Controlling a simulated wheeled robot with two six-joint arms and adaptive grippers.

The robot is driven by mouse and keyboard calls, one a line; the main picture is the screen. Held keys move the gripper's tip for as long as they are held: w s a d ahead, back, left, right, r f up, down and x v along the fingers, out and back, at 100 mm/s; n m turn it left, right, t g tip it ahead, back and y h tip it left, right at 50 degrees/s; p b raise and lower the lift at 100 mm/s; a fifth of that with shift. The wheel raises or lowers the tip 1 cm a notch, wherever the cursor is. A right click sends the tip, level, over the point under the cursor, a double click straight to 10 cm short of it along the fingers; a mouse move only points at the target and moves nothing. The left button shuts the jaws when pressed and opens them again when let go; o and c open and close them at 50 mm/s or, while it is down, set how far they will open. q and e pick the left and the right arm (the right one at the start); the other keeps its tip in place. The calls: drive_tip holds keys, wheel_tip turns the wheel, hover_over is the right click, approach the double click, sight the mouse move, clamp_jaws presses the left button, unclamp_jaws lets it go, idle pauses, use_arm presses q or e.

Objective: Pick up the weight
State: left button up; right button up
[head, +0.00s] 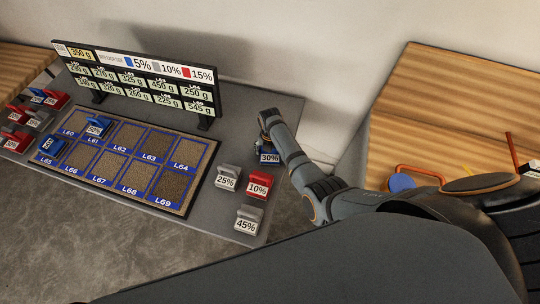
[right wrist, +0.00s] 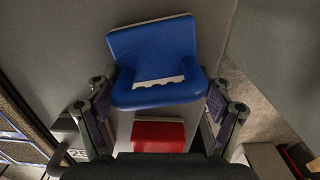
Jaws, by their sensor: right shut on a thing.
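A blue weight labelled 30% (head: 269,158) is at the right side of the grey table, partly hidden by my right arm. In the right wrist view the blue weight (right wrist: 155,50) fills the space between the fingers. My right gripper (right wrist: 162,88) is shut on it, with a finger against each side. In the head view my right gripper (head: 268,148) is mostly hidden behind its own wrist. I cannot tell whether the weight touches the table. My left gripper is not in view.
A red 10% weight (head: 259,186) and grey 25% (head: 227,178) and 45% (head: 247,219) weights stand nearby. A tray of labelled compartments (head: 196,186) holds two blue weights. A label board (head: 206,107) stands behind it. Several weights sit at the far left.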

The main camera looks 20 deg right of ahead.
sight(270, 154)
wheel_tip(270, 154, up, 10)
idle(0.6)
